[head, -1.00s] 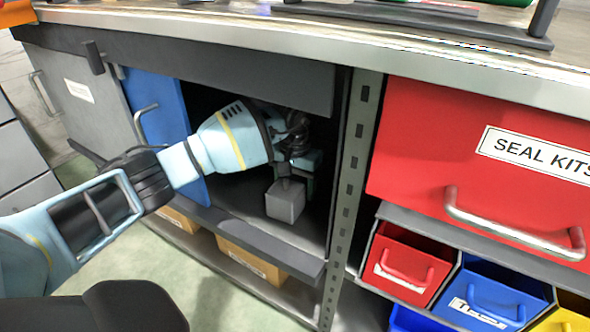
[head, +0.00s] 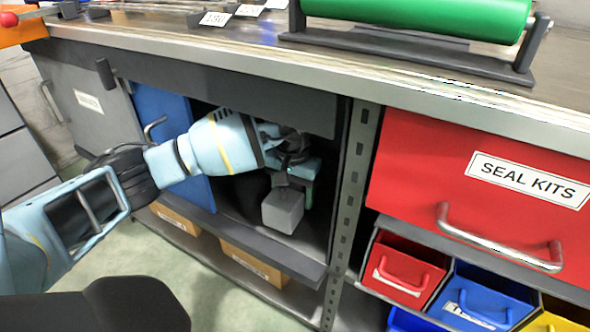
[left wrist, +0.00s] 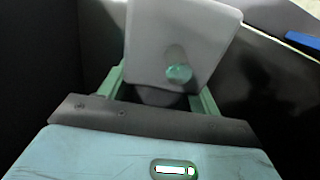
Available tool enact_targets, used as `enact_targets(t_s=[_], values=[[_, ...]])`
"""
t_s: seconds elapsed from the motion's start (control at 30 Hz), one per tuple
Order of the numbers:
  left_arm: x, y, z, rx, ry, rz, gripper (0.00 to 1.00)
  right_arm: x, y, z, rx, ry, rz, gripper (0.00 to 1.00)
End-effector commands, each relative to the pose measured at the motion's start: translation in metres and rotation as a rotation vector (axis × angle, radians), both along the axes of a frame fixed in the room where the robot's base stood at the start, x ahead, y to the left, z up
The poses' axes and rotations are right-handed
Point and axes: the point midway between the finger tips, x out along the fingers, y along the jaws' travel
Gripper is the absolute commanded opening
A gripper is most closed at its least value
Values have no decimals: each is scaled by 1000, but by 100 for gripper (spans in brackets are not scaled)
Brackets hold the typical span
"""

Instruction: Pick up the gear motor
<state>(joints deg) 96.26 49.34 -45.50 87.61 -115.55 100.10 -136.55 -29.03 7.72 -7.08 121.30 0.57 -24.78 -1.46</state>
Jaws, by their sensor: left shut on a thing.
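The gear motor (head: 283,210) shows as a grey block inside the open cabinet bay, near its right side. In the left wrist view the pale grey block (left wrist: 180,40) fills the space between the green fingers, with a round teal spot on its face. My left gripper (head: 296,178) reaches into the bay from the left and is shut on the gear motor from above. I cannot tell whether the block touches the bay floor. My right gripper is not in view.
A blue door (head: 165,125) stands at the bay's left, and a perforated post (head: 352,190) bounds its right. The bench edge (head: 330,75) overhangs above. A red SEAL KITS drawer (head: 480,170) and coloured bins are at right. A cardboard box (head: 250,264) lies below.

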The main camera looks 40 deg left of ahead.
Motion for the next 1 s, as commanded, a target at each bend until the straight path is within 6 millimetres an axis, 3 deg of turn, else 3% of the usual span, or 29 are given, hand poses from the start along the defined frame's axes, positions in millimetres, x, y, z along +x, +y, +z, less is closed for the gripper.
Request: enact_targets(t_s=[0.03,0.5,0.7,1.0], values=[[-9,-4,8,1,-6,-4,0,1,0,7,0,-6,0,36],[-81,-46,14,-1,-7,-3,0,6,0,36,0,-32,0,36],[-96,-54,14,0,-7,0,0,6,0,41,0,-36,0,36],[-101,-57,14,-1,-7,0,0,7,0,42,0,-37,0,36]])
